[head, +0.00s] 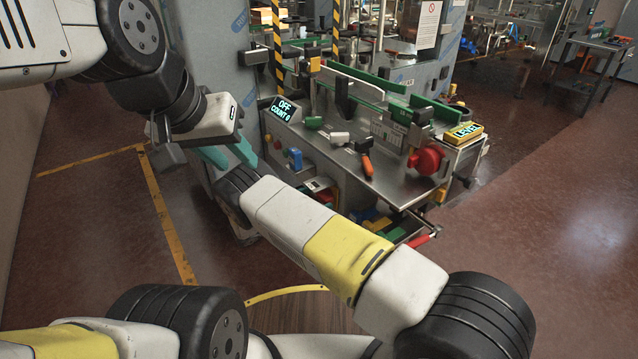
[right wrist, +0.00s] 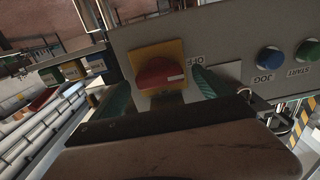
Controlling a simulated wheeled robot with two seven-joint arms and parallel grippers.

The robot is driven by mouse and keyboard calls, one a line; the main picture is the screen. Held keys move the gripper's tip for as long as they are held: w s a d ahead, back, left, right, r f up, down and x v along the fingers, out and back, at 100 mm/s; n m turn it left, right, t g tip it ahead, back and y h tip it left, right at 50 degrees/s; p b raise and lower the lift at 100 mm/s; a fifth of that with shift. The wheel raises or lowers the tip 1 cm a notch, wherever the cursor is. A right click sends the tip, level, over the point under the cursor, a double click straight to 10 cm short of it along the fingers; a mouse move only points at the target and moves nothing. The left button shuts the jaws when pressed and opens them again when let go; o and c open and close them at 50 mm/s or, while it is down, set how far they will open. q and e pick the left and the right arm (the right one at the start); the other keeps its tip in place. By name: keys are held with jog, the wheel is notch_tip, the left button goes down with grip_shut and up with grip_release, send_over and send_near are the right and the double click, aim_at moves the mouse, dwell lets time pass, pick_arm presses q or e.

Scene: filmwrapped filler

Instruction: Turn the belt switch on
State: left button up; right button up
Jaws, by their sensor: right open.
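The belt switch is a red rotary knob (right wrist: 158,73) on a yellow plate (right wrist: 143,55), in the right wrist view. A white mark is at its right end, on the side of the "OFF" lettering. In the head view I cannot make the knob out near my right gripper. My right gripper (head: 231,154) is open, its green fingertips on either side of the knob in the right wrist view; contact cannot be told. The panel display (head: 285,109) reads "OFF COUNT 0". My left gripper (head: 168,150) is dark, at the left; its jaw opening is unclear.
A blue JOG button (right wrist: 269,57) and a green START button (right wrist: 307,51) sit right of the knob. The machine's steel worktop (head: 375,180) carries an orange-handled tool (head: 366,163) and a red handwheel (head: 427,159). Open floor lies left of the machine.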

jog(key=shift+w+d, duration=0.4)
jog(key=shift+d, duration=0.2)
jog(key=c, duration=1.4)
jog(key=shift+o, duration=0.2)
jog(key=shift+m, duration=0.3)
jog(key=m, duration=0.2)
jog(key=shift+f+m, duration=0.1)
jog(key=shift+m, duration=2)
